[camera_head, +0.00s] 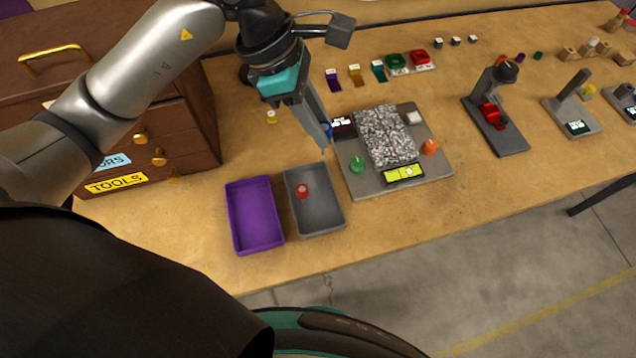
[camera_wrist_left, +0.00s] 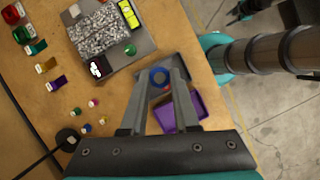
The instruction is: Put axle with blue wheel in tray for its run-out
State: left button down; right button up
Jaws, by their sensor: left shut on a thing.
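My left gripper (camera_head: 324,142) is shut on the axle with the blue wheel (camera_head: 328,128). It holds it above the bench, near the far end of the grey tray (camera_head: 339,213) and the left edge of the grey track plate. In the left wrist view the blue wheel (camera_wrist_left: 158,77) shows between the fingertips; its axle is mostly hidden. The grey tray holds a piece with a red wheel (camera_head: 302,190). The purple tray (camera_head: 234,222), left of the grey one, looks empty; it also shows in the left wrist view (camera_wrist_left: 204,104). My right gripper is not seen.
The plate (camera_head: 360,184) carries a gravel-coloured block (camera_head: 385,138), a green cone (camera_head: 357,164) and an orange cone (camera_head: 430,147). A wooden drawer cabinet (camera_head: 190,120) stands left. A yellow-wheeled piece (camera_head: 271,117) stands behind the trays. Dark stands (camera_head: 497,120) are farther right.

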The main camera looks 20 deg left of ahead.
pick_arm(q)
jog(key=shift+w+r+n, duration=0.4)
jog(key=shift+r+n, duration=0.1)
jog(key=shift+n, duration=0.1)
jog(key=b, duration=0.2)
send_over(319, 198)
notch_tip(319, 198, down, 15)
jog(key=shift+f+b, duration=0.35)
jog(key=shift+f, duration=2.1)
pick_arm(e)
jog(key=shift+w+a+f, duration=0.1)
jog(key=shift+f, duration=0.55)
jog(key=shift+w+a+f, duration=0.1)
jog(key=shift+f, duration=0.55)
pick_arm(q)
jog(key=shift+f, duration=0.1)
jog(key=c, duration=0.7)
grip_release()
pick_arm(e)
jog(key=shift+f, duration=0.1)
pick_arm(q)
jog(key=shift+o, duration=0.2)
